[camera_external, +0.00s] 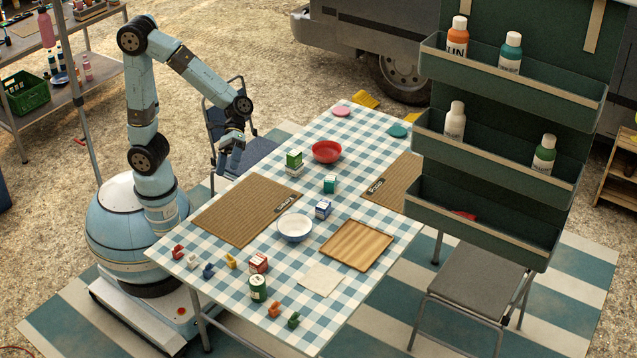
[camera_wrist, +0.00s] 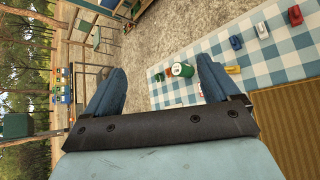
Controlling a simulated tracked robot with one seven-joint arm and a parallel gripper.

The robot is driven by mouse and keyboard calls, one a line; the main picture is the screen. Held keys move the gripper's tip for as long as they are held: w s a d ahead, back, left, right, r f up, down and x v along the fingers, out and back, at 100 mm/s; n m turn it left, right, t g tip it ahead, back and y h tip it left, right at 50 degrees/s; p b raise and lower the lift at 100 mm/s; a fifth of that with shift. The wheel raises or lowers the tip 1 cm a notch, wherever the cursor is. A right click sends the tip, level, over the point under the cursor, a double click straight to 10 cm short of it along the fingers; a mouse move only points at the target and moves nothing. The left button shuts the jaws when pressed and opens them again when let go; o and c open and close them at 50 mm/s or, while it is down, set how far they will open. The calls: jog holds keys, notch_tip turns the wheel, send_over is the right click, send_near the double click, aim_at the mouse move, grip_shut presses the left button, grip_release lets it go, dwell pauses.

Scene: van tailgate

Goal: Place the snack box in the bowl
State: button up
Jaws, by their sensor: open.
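Several small boxes stand on the checked table (camera_external: 223,267): a green one (camera_external: 294,158) on a white base, a teal one (camera_external: 330,184), a blue and white one (camera_external: 323,209) and a red and white one (camera_external: 258,263). I cannot tell which is the snack box. There are two bowls: a white one with a blue rim (camera_external: 294,229) near the middle and a red one (camera_external: 326,152) farther back.
Brown woven mats (camera_external: 235,212), a wooden tray (camera_external: 357,244), a white napkin (camera_external: 321,280), a green can (camera_external: 257,288) and small colored clips (camera_external: 208,270) lie on the table. A green rack (camera_external: 505,115) with bottles rises at the right. A folding chair (camera_external: 255,152) stands behind my gripper.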

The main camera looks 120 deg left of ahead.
jog(key=s+r+m+y, duration=0.2)
jog(key=s+m+y, duration=0.3)
jog(key=s, duration=0.5)
jog(key=s+r+m+y, duration=0.3)
jog(key=s+m+y, duration=0.2)
jog(key=s+m, duration=0.3)
jog(key=shift+s+d+r+m+y, duration=0.3)
jog(key=shift+s+m, duration=0.1)
jog(key=shift+s, duration=0.65)
